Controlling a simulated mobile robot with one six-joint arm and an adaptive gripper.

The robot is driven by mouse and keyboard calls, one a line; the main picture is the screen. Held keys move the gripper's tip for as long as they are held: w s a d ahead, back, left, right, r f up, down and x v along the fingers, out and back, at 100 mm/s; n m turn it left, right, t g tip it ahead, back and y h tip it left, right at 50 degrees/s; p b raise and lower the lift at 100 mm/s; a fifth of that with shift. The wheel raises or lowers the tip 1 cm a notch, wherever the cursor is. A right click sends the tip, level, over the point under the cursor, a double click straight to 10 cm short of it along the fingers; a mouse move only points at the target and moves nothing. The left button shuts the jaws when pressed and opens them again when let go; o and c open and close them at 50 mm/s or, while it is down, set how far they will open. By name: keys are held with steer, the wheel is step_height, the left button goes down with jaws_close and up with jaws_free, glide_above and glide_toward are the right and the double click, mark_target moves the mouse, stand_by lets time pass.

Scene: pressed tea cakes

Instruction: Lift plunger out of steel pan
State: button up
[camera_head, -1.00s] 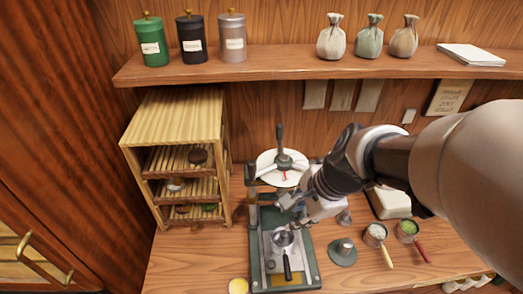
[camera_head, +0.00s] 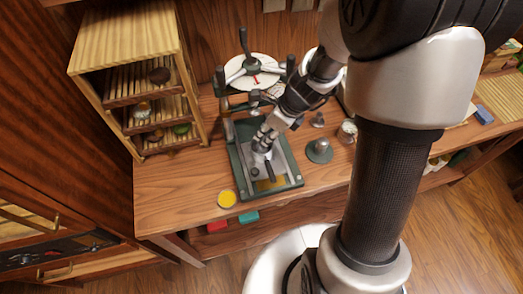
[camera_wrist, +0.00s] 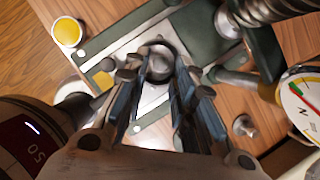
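The steel pan (camera_head: 261,165) sits on the green metal press bed, its dark handle pointing toward the front. In the wrist view the round steel piece (camera_wrist: 158,58), which looks like the plunger in the pan, lies just beyond my fingertips. I cannot separate plunger from pan rim clearly. My gripper (camera_head: 261,144) points down over the pan, and it also shows in the wrist view (camera_wrist: 160,82). Its fingers stand apart with a visible gap and nothing clearly clasped. Contact with the plunger cannot be told.
The press frame and white dial (camera_head: 252,72) rise behind the pan. A yellow-filled dish (camera_head: 227,199) is at front left. A wooden shelf rack (camera_head: 88,60) stands left.

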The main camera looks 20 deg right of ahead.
mark_target(262, 146)
steer(key=b+x, duration=0.1)
steer(key=x, duration=0.2)
steer(key=b+x, duration=0.2)
steer(key=x, duration=0.1)
steer(key=shift+s+d+f, duration=0.1)
steer(key=shift+d+f, duration=0.1)
steer(key=shift+s, duration=0.1)
steer(key=shift+s+f, duration=0.1)
steer(key=shift+s, duration=0.05)
jaws_close()
